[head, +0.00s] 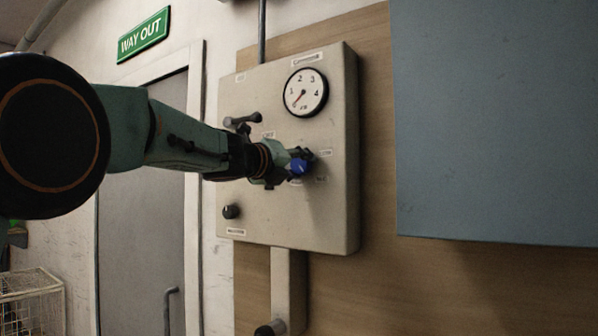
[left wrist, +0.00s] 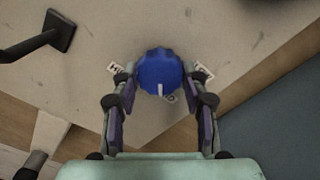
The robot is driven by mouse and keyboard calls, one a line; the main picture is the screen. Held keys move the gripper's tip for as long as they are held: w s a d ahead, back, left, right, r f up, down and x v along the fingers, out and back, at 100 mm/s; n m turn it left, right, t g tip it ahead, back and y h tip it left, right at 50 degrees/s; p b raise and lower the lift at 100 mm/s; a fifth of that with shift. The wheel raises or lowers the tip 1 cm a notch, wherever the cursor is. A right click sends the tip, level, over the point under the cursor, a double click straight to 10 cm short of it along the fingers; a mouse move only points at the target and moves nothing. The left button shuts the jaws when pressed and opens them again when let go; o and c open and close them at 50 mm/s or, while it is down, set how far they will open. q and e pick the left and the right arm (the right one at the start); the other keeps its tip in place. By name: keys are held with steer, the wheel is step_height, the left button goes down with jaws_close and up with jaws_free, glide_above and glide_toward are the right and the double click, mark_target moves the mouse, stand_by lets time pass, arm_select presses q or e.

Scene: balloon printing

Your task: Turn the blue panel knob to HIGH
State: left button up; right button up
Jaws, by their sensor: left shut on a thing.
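The blue knob (head: 299,166) sits on the beige panel (head: 335,215), low and right of the panel's middle. My left gripper (head: 290,163) reaches it from the left and is shut on it. In the left wrist view the blue knob (left wrist: 160,72) lies between the two fingertips of my left gripper (left wrist: 160,80), one on each side. A white mark on the knob points toward the bottom of that picture. My right gripper is not in view.
A round dial gauge (head: 306,92) is at the panel's top. A blue-grey box (head: 490,120) hangs at right. A grey door (head: 140,220) stands at left.

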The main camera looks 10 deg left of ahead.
arm_select(q)
steer(key=m, duration=0.2)
steer(key=f+m+b, duration=0.1)
steer(key=shift+w+f+m, duration=0.1)
steer(key=shift+f+m, duration=0.05)
steer(key=shift+m, duration=0.25)
steer(key=m+b, duration=0.1)
steer(key=m, duration=0.2)
steer(key=shift+m+b, duration=0.3)
steer(key=m+b, duration=0.1)
steer(key=m, duration=0.3)
steer(key=shift+a, duration=0.15)
steer(key=shift+m+b, duration=0.5)
steer(key=shift+m, duration=0.7)
steer(key=o, duration=0.8)
steer(key=shift+r, duration=0.2)
steer(key=shift+c, duration=0.2)
steer(key=o, duration=0.4)
steer(key=shift+a+r, duration=0.15)
steer(key=shift+r, duration=0.1)
steer(key=shift+c, duration=0.2)
